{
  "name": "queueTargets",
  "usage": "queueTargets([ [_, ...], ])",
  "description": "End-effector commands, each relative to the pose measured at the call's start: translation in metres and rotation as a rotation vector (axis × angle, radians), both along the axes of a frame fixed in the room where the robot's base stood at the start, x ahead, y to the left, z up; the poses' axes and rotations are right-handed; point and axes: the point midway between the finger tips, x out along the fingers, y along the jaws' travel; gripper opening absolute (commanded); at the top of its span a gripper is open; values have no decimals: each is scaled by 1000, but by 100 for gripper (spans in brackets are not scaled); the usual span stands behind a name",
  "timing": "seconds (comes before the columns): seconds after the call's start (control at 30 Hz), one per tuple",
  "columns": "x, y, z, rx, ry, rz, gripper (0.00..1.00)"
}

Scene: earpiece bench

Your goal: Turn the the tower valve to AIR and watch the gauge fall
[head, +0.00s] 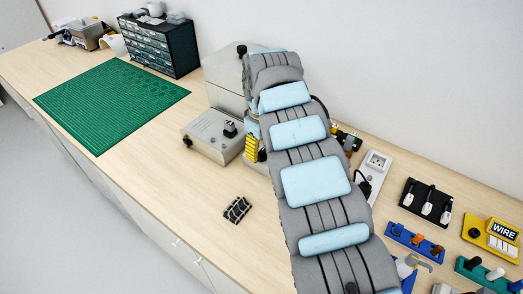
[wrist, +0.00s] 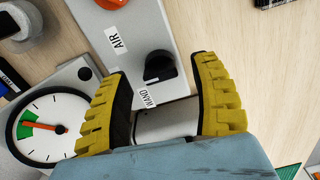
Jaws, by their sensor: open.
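In the wrist view the valve is a black knob (wrist: 160,64) on a light grey panel (wrist: 182,80). The knob's lower side faces HAND. My gripper (wrist: 161,74) is open, with one yellow finger on each side of the knob; I cannot tell whether either touches it. The round gauge (wrist: 48,142) at left has a red needle lying across its green sector. In the head view my arm hides the valve and gauge.
A grey box with a knob (head: 212,135) stands left of my arm, with a taller grey box (head: 225,80) behind. A small dark block (head: 237,209) lies in front. Switch boards (head: 426,203) and a power strip (head: 375,172) stand right. The green mat (head: 110,100) is clear.

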Motion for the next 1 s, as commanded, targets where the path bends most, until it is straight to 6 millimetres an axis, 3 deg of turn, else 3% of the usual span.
queueTargets([
  [0.47,0,0,-10,0,0,1,63],
  [0.6,0,0,-10,0,0,1,23],
  [0.7,0,0,-10,0,0,1,0],
  [1.0,0,0,-10,0,0,-30,0],
])
